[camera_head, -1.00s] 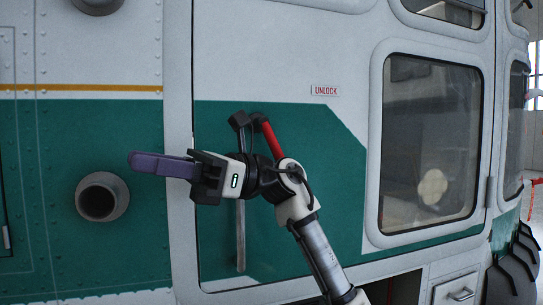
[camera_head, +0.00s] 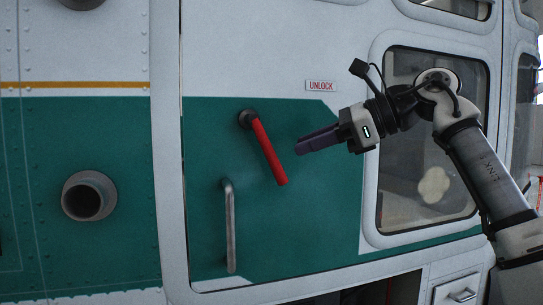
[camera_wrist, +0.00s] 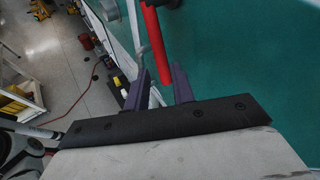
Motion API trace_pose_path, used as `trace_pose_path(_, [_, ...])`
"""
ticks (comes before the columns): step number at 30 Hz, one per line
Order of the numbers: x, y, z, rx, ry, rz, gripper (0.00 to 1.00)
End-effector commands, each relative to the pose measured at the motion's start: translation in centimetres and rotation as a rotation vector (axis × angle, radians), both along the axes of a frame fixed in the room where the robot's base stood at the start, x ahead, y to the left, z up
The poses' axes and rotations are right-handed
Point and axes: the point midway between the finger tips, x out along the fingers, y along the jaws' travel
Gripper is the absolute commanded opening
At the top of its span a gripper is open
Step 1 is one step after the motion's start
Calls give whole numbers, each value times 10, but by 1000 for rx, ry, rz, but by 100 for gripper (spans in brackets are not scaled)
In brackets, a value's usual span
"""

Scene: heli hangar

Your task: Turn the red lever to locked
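The red lever (camera_head: 266,152) is on the green part of the door. It runs from a dark pivot at its upper left down to the right, at a slant. My gripper (camera_head: 301,147) is to the right of the lever in the head view, its purple fingers pointing left towards it. In the wrist view my gripper (camera_wrist: 158,84) is open, with a gap between the fingers. The red lever (camera_wrist: 157,42) shows beyond the fingertips, roughly in line with the gap. Nothing is held. An UNLOCK label (camera_head: 320,86) is above and right of the lever.
A grey vertical handle (camera_head: 230,228) stands out from the door below the lever. A round pipe outlet (camera_head: 88,196) projects at left. A window (camera_head: 432,185) is behind my arm. The wrist view shows the hangar floor (camera_wrist: 65,60) with equipment on it.

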Motion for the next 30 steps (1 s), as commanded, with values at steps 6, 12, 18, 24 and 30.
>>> trace_pose_path(6, [14, 41, -16, -2, 1, 3, 25])
trace_pose_path(12, [22, 64, -26, 0, 1, 2, 25])
trace_pose_path(18, [25, 72, -30, 2, 0, 0, 25])
trace_pose_path(24, [25, 72, -30, 2, 0, 0, 25])
trace_pose_path(30, [24, 72, -30, 2, 0, 0, 1])
